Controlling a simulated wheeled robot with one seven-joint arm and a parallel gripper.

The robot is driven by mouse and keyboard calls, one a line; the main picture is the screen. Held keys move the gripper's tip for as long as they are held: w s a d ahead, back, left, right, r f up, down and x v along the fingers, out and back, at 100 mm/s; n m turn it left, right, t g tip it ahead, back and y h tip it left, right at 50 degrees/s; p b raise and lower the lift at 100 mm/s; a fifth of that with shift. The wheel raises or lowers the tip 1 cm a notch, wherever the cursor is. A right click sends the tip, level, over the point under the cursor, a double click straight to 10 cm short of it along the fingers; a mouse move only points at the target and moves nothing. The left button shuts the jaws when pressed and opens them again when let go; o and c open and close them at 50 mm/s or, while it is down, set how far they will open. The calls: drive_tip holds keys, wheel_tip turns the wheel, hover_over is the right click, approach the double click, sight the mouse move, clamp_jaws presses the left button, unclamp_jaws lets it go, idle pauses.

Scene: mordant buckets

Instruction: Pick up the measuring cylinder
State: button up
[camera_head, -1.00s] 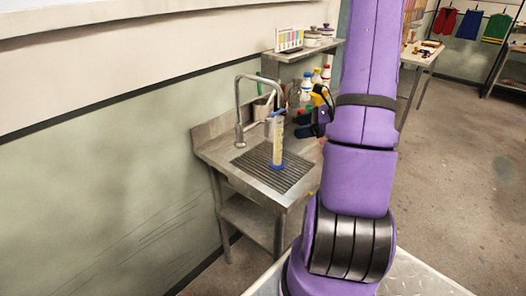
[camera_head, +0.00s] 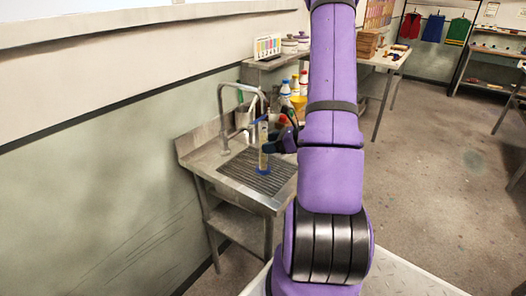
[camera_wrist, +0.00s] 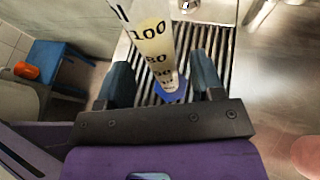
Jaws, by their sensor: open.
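The measuring cylinder (camera_head: 263,150) stands upright on the ribbed drainboard of the steel sink, a clear tube with yellowish markings and a blue base. In the wrist view the cylinder (camera_wrist: 155,45) rises between my two fingers, with its numbers readable and its blue base (camera_wrist: 172,88) below. My gripper (camera_wrist: 162,80) is open, with one dark blue finger on each side of the cylinder and a visible gap at both sides. In the head view my gripper (camera_head: 284,138) is close to the cylinder's right side, partly hidden by my arm.
A curved steel tap (camera_head: 223,115) stands just left of the cylinder. Several bottles (camera_head: 285,92) stand behind, near a shelf with a colour chart (camera_head: 267,46). The ribbed drainboard (camera_head: 245,175) is bare around the cylinder's base.

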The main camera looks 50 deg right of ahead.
drive_tip(key=shift+x, duration=1.65)
drive_tip(key=shift+r, duration=0.1)
clamp_jaws()
drive_tip(key=shift+r, duration=0.1)
